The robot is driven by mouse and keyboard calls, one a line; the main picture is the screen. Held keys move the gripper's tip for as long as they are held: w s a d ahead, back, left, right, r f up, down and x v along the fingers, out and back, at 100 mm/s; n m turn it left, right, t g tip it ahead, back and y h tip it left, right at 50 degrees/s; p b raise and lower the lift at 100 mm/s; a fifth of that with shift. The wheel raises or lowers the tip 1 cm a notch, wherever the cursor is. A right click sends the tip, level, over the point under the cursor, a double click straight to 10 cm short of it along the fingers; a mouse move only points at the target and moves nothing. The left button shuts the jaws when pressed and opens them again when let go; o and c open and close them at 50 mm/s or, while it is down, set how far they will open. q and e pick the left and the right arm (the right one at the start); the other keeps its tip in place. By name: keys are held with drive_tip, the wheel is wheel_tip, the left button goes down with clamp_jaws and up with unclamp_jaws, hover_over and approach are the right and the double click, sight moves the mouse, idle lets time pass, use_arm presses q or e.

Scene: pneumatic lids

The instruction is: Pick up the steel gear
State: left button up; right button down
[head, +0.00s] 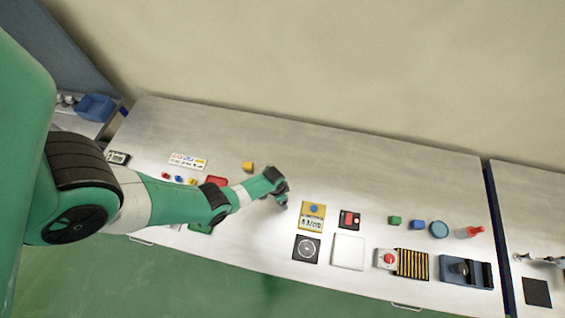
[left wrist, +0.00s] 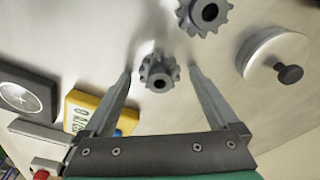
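A grey toothed gear (left wrist: 159,72) shows in the left wrist view between the tips of my left gripper (left wrist: 160,78). A second, similar grey gear (left wrist: 203,14) lies just beyond it at the top edge; I cannot tell by material which is the steel one. The left fingers are spread wide, with a gap on both sides of the nearer gear. In the head view my left gripper (head: 282,203) is low over the table's middle, and the gears cannot be made out there. My right gripper is not seen.
A round silver lid with a dark knob (left wrist: 262,52) is right of the gears. A yellow meter (head: 311,216), a dark plate with a circle (head: 306,249) and a white plate (head: 348,252) lie right of the gripper. The back of the table (head: 330,150) is clear.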

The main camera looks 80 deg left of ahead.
use_arm(q)
clamp_jaws()
drive_tip(key=shift+r, duration=0.1)
idle(0.3)
